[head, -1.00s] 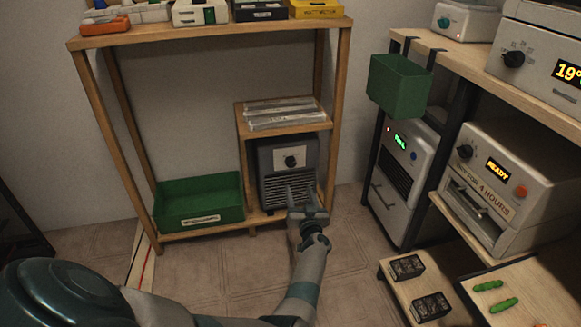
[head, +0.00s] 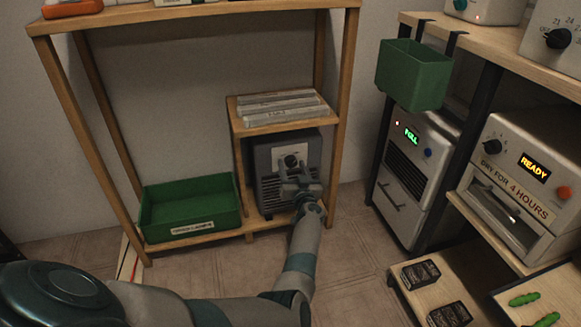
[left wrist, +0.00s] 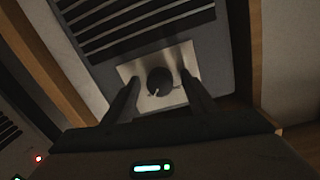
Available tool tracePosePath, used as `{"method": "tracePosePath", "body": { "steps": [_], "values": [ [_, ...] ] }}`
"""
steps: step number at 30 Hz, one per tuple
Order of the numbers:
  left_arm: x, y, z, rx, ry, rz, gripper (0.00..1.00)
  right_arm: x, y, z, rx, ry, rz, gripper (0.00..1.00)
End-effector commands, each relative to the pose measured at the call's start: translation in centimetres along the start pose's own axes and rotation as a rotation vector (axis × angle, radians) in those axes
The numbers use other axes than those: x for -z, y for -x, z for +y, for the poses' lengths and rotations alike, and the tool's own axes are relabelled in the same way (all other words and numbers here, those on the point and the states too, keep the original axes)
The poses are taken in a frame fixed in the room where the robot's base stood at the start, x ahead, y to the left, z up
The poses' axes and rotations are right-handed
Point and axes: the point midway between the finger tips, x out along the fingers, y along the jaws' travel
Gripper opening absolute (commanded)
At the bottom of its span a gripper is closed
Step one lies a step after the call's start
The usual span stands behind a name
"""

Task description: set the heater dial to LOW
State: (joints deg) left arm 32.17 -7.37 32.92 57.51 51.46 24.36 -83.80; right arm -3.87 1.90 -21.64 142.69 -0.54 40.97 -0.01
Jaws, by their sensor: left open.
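The heater (head: 276,165) is a dark grey box with a slatted grille, standing in the lower compartment of the wooden rack. Its black dial (head: 291,161) sits on a pale plate at the upper front; the dial also shows in the left wrist view (left wrist: 160,82). The markings around it are too small to read. My left gripper (head: 298,182) is in front of the heater, just below the dial in the head view. In the left wrist view its two fingers (left wrist: 160,97) are apart, one on each side of the dial; I cannot tell if they touch it. My right gripper is not in view.
A green bin (head: 190,208) stands left of the heater on the rack's low shelf. Flat packs (head: 282,105) lie on the small shelf above the heater. A green hanging box (head: 413,75) and white machines (head: 403,170) are on the right. The floor before the rack is partly clear.

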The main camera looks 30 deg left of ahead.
Motion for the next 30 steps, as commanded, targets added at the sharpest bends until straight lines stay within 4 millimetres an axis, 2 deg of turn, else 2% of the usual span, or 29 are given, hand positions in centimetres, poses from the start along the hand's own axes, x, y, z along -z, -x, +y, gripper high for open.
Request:
{"method": "tracePosePath", "body": {
  "steps": [9,10,15,30],
  "values": [
    [0.05,-0.07,0.01,0.0,0.0,0.0,0.52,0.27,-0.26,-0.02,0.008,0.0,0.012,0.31],
    [0.05,-0.07,0.01,0.0,0.0,0.0,0.5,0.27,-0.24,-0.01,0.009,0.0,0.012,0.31],
    [0.04,-0.06,0.01,0.0,0.0,0.0,0.11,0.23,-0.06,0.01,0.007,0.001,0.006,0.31],
    [0.03,-0.05,0.04,-0.001,0.071,0.004,0.11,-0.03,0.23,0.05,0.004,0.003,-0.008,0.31]
  ]
}}
